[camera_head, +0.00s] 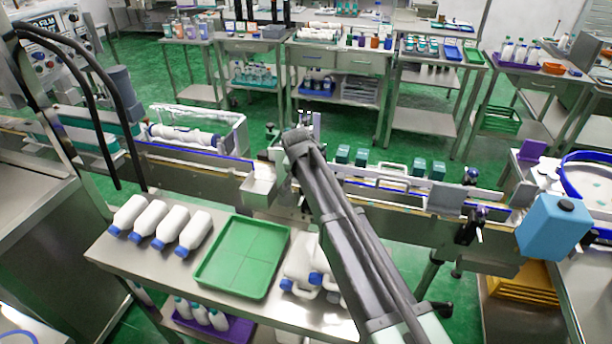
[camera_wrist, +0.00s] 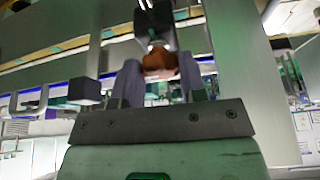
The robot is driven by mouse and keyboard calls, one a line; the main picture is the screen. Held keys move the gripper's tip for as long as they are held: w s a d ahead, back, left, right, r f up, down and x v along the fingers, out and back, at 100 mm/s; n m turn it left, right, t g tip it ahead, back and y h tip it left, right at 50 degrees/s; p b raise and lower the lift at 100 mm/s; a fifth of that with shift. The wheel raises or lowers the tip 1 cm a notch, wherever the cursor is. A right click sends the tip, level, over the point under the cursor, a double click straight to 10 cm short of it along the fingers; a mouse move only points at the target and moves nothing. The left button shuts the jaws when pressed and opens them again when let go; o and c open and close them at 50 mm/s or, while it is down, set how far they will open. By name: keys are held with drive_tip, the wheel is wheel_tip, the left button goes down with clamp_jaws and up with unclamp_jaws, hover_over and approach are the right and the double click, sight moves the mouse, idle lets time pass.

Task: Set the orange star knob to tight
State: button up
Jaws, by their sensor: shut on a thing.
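The orange star knob (camera_wrist: 158,61) shows brownish orange in the wrist view, at the upper middle. It sits between the two dark fingers of my gripper (camera_wrist: 159,75), which is shut on it. A dark and pale shaft or fitting rises behind the knob. The knob's star shape and any tight or loose marking cannot be made out. In the head view my arm reaches to the conveyor's middle and hides the gripper and the knob.
Metal plates and rails stand close around the gripper in the wrist view. In the head view, a green tray (camera_head: 243,257) and several white bottles (camera_head: 160,226) lie on the front table. Teal boxes (camera_head: 361,157) stand along the conveyor (camera_head: 205,167). A blue jug (camera_head: 553,228) is at right.

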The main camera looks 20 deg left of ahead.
drive_tip(key=o, duration=0.9)
drive_tip(key=p+v, duration=1)
drive_tip(key=shift+s+r, duration=0.1)
drive_tip(key=shift+r, duration=0.25)
drive_tip(key=w+d+g, duration=0.1)
drive_tip(key=w+d, duration=0.3)
drive_tip(key=w, duration=0.1)
drive_tip(key=shift+w+d, duration=0.2)
drive_tip(key=shift+d, duration=0.15)
drive_tip(key=a+f+n+g+y+b, duration=0.1)
drive_tip(key=f+n+b, duration=0.2)
drive_tip(key=n, duration=0.4)
drive_tip(key=a+f+n+g+y+b, duration=0.1)
drive_tip(key=a+f+n+g+b, duration=0.1)
drive_tip(key=f+n+b, duration=0.2)
drive_tip(key=a+f+n+g+y+b, duration=0.1)
drive_tip(key=a+f+n+g+b, duration=0.1)
drive_tip(key=n, duration=0.7)
drive_tip(key=shift+s+f+n+y+b, duration=0.3)
drive_tip(key=shift+f+y+b, duration=0.1)
drive_tip(key=shift+f+b, duration=0.3)
drive_tip(key=shift+r, duration=0.25)
